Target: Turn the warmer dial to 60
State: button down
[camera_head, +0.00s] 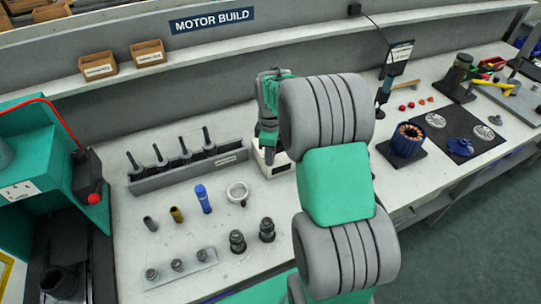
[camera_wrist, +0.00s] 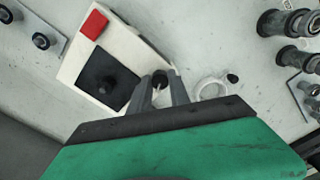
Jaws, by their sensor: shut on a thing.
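The warmer (camera_head: 279,167) is a small white box on the bench, largely hidden behind my arm in the head view. In the wrist view the warmer (camera_wrist: 132,49) shows a black square plate (camera_wrist: 107,78) and a red patch (camera_wrist: 94,24) on top. The dial (camera_wrist: 160,77) is a small dark knob at the warmer's edge, partly hidden between my fingers. My gripper (camera_wrist: 161,88) is shut on the dial; from the head my gripper (camera_head: 268,153) points down at the warmer. The dial's marks and setting cannot be read.
A white ring with a handle (camera_head: 238,193) lies close to the warmer. A tool rack (camera_head: 188,170) stands behind left, with several cylinders and dark fittings (camera_head: 237,242) in front. A blue-cased stator (camera_head: 405,142) stands to the right.

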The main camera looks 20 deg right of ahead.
jog(key=shift+n, duration=0.9)
jog(key=shift+r, duration=0.1)
jog(key=c, duration=1.2)
grip_release()
notch_tip(320, 180, up, 8)
jog(key=shift+f+b, duration=0.15)
jog(key=shift+b, duration=0.45)
